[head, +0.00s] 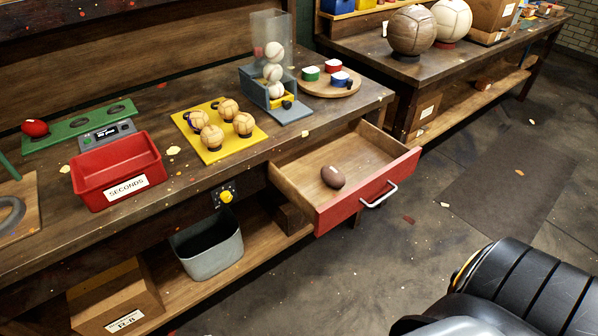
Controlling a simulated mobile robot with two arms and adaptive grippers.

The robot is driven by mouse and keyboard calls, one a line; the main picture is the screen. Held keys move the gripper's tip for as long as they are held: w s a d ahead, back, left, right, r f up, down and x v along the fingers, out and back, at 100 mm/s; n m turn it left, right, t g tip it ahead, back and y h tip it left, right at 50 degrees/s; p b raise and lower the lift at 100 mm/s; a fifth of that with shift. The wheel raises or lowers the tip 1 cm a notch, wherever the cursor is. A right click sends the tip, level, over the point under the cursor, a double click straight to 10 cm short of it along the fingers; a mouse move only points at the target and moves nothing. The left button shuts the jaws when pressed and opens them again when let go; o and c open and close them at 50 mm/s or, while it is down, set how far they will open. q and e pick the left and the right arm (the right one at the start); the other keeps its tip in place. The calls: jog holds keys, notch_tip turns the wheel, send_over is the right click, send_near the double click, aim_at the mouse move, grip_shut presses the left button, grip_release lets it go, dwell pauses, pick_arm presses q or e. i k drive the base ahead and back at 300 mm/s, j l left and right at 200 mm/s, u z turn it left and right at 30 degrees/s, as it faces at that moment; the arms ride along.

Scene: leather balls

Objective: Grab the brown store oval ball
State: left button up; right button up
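The brown oval ball (333,177) lies in an open wooden drawer with a red front (370,190) and a metal handle. The drawer is pulled out from under the workbench, and nothing covers the ball. A black segmented part of my own body shows at the lower right. Neither of my grippers can be made out in the head view.
On the workbench (240,170) stand a red bin (117,171) labelled SECONDS, a yellow board (218,130) with several tan balls, and a clear tube (271,50) of white balls. A grey bin (208,248) sits below. The floor (440,215) right of the drawer is clear.

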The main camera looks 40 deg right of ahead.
aim_at(331, 176)
jog(key=l+u, duration=0.45)
jog(key=l, duration=0.2)
jog(key=k+l+u, duration=0.15)
jog(key=l+u, duration=0.3)
jog(key=l, duration=0.15)
